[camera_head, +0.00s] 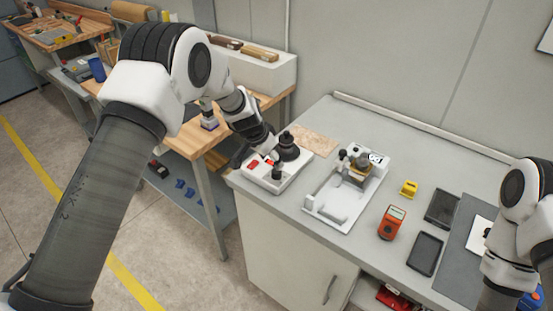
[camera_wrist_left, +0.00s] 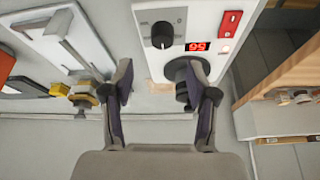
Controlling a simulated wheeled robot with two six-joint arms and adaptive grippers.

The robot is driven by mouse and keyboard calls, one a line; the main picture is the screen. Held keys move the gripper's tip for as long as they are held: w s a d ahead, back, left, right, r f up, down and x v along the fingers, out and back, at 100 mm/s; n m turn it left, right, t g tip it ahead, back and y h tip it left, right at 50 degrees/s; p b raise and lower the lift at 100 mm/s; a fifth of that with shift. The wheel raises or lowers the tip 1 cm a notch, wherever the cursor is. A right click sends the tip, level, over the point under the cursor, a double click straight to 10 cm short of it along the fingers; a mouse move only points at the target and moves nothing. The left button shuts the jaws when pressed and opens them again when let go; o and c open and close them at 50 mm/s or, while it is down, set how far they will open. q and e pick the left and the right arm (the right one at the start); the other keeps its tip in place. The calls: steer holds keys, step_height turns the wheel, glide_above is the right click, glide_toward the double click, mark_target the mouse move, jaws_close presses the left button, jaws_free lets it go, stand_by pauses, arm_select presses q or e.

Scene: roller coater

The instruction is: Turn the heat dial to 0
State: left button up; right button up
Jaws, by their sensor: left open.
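The heat dial (camera_wrist_left: 162,35) is a black knob with a pale pointer line on a white machine panel (camera_wrist_left: 143,14). It also shows in the head view (camera_head: 277,172) on the small white machine (camera_head: 262,181). Beside it are a red lit display (camera_wrist_left: 197,47), whose digits I cannot read surely, and a red switch (camera_wrist_left: 230,22). A round black part (camera_wrist_left: 178,70) rises from the machine behind the dial. My left gripper (camera_wrist_left: 160,80) is open and empty, with one finger overlapping the black part in view and the dial beyond the fingertips. My right gripper is not in view.
A white roller coater (camera_head: 335,208) stands right of the machine. An orange meter (camera_head: 391,222), a yellow block (camera_head: 409,188) and black trays (camera_head: 425,253) lie farther right on the grey bench (camera_head: 300,207). A wooden workbench (camera_head: 188,142) stands to the left.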

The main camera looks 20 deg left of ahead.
mark_target(276, 171)
arm_select(q)
steer(key=x, duration=0.2)
steer(key=p+x, duration=0.1)
steer(key=x, duration=0.1)
steer(key=p+x, duration=0.1)
steer(key=x, duration=0.1)
steer(key=shift+w+a+f, duration=0.2)
steer(key=shift+a+f, duration=0.05)
steer(key=shift+f, duration=0.45)
steer(key=shift+s+d, duration=0.1)
steer(key=shift+d, duration=0.1)
steer(key=shift+c, duration=1.1)
jaws_close()
